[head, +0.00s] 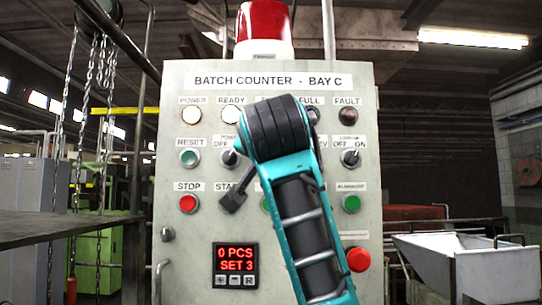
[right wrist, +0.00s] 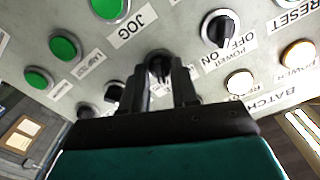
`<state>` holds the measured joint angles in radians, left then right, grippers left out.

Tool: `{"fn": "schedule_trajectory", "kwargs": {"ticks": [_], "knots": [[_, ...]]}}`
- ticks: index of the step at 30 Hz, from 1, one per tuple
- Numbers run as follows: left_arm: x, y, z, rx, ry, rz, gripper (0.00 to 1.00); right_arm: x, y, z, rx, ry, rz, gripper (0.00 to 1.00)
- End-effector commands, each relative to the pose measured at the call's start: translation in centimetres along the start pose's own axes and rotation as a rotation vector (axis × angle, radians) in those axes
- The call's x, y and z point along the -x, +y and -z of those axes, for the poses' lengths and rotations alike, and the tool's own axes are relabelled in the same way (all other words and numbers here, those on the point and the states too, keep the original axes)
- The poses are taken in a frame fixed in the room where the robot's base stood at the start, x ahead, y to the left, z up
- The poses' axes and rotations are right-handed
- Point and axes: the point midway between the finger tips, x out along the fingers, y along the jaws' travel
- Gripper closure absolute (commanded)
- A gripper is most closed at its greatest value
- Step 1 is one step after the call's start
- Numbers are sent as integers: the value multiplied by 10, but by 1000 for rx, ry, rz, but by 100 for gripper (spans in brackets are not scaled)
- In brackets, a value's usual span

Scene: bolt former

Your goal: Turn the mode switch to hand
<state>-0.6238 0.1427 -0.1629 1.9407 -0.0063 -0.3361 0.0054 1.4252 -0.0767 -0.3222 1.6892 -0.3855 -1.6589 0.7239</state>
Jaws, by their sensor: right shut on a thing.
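The control panel (head: 200,270) faces me, headed "BATCH COUNTER - BAY C". In the right wrist view my right gripper (right wrist: 162,78) is shut on a black rotary switch (right wrist: 160,62), one finger on each side of the knob. The switch's label is mostly covered by the fingers, and I cannot read its position. My left gripper is not in view.
The power switch (right wrist: 218,28) is close beside the gripped switch, with another black knob (right wrist: 115,92) on its other side. A green button (right wrist: 108,6) marked JOG is near. A red stop button (head: 188,203) and a display (head: 236,258) reading "0 PCS SET 3" are lower left.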

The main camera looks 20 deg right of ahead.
Motion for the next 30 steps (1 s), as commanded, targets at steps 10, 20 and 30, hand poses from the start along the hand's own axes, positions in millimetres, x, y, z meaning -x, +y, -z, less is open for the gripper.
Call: {"fn": "schedule_trajectory", "kwargs": {"ticks": [10, 20, 30], "knots": [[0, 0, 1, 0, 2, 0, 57, 0, 0, 0, 288, 0, -1, 100], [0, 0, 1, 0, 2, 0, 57, 0, 0, 0, 596, -1, -1, 100], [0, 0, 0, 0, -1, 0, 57, 0, 0, 0, 841, 1, -1, 100]]}}
